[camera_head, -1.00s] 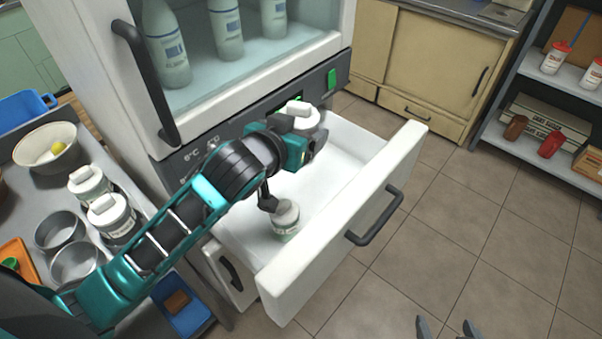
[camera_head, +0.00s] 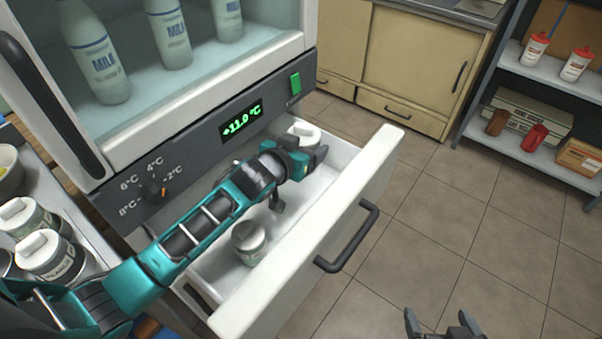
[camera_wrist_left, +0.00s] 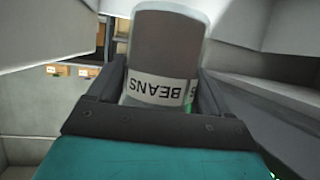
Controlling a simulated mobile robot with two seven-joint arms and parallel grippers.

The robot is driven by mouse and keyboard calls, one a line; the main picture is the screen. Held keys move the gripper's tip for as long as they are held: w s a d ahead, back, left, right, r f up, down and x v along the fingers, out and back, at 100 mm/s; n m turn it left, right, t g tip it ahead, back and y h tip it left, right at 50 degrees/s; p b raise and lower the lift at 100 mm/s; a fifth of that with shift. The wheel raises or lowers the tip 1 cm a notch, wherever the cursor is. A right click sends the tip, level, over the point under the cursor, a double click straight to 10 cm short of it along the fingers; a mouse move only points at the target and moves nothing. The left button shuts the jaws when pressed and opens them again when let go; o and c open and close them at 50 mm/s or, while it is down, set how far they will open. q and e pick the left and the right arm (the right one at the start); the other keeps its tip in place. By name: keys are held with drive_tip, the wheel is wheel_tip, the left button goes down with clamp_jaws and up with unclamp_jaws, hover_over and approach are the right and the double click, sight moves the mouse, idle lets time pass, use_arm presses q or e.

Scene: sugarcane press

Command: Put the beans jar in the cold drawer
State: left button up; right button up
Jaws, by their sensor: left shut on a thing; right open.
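My left gripper (camera_head: 312,158) is shut on the beans jar (camera_head: 303,131), whose white lid shows behind the fingers at the far end of the open cold drawer (camera_head: 300,250). In the left wrist view, the beans jar (camera_wrist_left: 165,55) sits between the two fingers with its BEANS label upside down. I cannot tell whether its base touches the drawer floor. My right gripper (camera_head: 441,326) is open and empty at the bottom edge, over the floor.
The fridge above the drawer has a display (camera_head: 241,121) reading +11.0 °C and a temperature knob (camera_head: 155,190). Milk bottles (camera_head: 168,35) stand behind its glass. More jars (camera_head: 50,256) stand on the left counter. A shelf (camera_head: 535,155) is at right; the tiled floor between is clear.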

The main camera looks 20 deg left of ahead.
use_arm(q)
wheel_tip(320, 180, down, 7)
drive_tip(key=shift+f+b, duration=0.15)
drive_tip(key=shift+b, duration=0.65)
drive_tip(key=shift+f+b, duration=0.35)
drive_tip(key=shift+f, duration=0.3)
drive_tip(key=o, duration=1.3)
